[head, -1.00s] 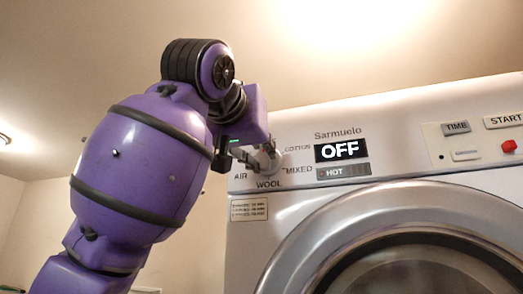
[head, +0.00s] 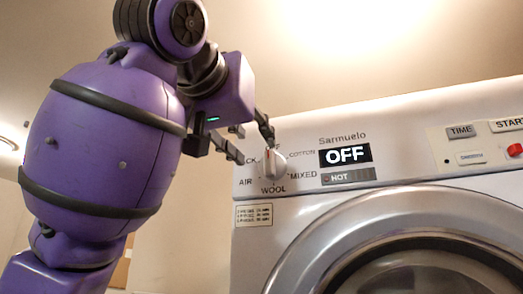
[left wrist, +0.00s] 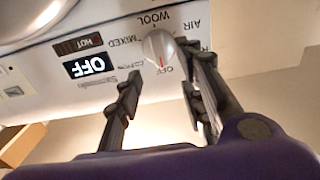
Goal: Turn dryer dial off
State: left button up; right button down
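The dryer dial (head: 274,164) is a pale round knob with a raised grip, ringed by labels such as WOOL, MIXED and AIR. The display (head: 345,155) beside it reads OFF. In the left wrist view the dial (left wrist: 158,48) has a red mark toward the OFF label. My left gripper (head: 254,149) is open and empty, its dark fingers up and left of the dial in the head view. In the left wrist view the fingers (left wrist: 163,75) are spread apart, with the dial beyond and between their tips. My right gripper is not in view.
The dryer's round door (head: 400,205) fills the lower right. TIME (head: 461,131) and START (head: 508,125) buttons and a red button (head: 515,150) are on the panel's right. A cardboard box (left wrist: 22,145) shows at the lower left of the left wrist view.

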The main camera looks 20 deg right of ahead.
pick_arm(q)
jog(key=shift+v, duration=2)
